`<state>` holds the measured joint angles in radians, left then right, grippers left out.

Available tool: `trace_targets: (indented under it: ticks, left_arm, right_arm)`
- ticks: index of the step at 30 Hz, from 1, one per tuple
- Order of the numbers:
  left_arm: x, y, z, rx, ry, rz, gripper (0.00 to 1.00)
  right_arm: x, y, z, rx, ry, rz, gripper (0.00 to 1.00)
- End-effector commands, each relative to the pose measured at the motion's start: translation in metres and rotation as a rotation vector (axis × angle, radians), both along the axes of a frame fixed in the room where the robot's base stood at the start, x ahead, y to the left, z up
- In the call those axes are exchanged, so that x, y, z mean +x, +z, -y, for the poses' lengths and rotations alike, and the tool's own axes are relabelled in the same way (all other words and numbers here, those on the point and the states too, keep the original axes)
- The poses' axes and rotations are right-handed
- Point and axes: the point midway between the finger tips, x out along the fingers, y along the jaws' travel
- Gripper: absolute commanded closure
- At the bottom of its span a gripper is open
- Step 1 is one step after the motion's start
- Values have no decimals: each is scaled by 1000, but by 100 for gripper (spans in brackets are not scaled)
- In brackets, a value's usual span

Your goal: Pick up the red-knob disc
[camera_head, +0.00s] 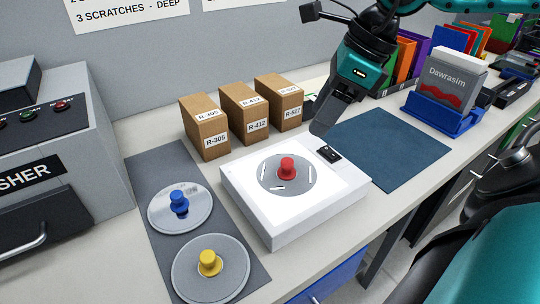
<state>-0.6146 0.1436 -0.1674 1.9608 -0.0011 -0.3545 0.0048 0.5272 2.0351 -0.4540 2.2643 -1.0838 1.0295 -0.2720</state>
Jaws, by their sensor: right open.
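The red-knob disc (298,188) is a grey disc with white scratch marks and a red knob (287,167) in its middle. It lies on a white box-like unit (240,205) near the centre of the head view. My right gripper (322,132) comes down from the top, just behind the unit's back right edge. It is open and empty, above and to the right of the red knob, apart from it. Its fingers are seen partly side-on. My left gripper is not in view.
A blue-knob disc (160,215) and a yellow-knob disc (228,280) lie on a grey mat (145,172) at left. Several brown boxes (205,128) stand behind the unit. A blue mat (390,150) lies clear at right, before a blue holder (440,118). A grey machine stands far left.

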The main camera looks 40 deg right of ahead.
Motion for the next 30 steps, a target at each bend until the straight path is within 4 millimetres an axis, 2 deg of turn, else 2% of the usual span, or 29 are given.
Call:
trace_targets:
  ticks: [9, 12, 22, 30]
  left_arm:
    - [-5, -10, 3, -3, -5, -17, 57]
    - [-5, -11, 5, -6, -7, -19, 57]
    - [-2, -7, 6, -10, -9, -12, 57]
    - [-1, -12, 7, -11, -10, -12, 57]
  right_arm:
    - [14, -49, -13, 5, 3, -6, 43]
    - [18, -60, -16, 3, 3, -4, 43]
    - [25, -75, -19, 3, 2, -2, 43]
    - [35, -100, -24, 4, 0, -6, 43]
